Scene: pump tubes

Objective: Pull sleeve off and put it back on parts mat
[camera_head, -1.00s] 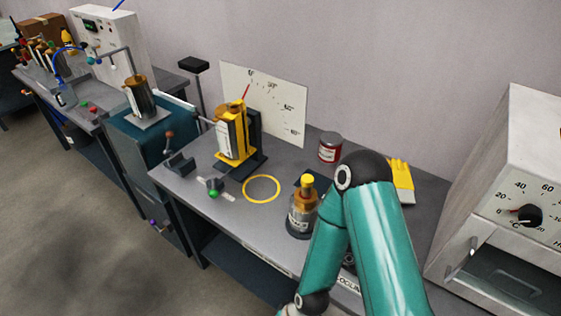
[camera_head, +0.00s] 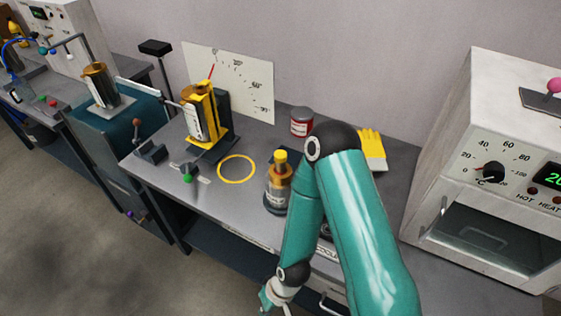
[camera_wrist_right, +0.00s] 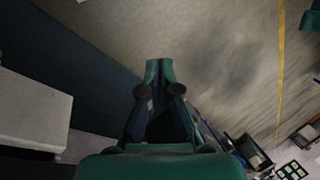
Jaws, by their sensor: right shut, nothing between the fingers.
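No sleeve or parts mat can be made out with certainty in either view. A brass-and-steel cylinder (camera_head: 201,113) is upright in a yellow clamp stand on the grey bench. Another such cylinder (camera_head: 101,85) stands on a plate on the teal unit to the left. My right gripper shows at the bottom edge of the head view (camera_head: 272,297), in front of and below the bench. In the right wrist view its fingertips (camera_wrist_right: 160,68) are together and empty, with the floor beyond. My left gripper is not in view.
A yellow ring (camera_head: 237,169) lies flat on the bench. A yellow-capped bottle (camera_head: 279,184), a red can (camera_head: 301,122) and yellow gloves (camera_head: 372,149) stand or lie near my right arm. An oven (camera_head: 482,170) is at the right. Bare floor is at lower left.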

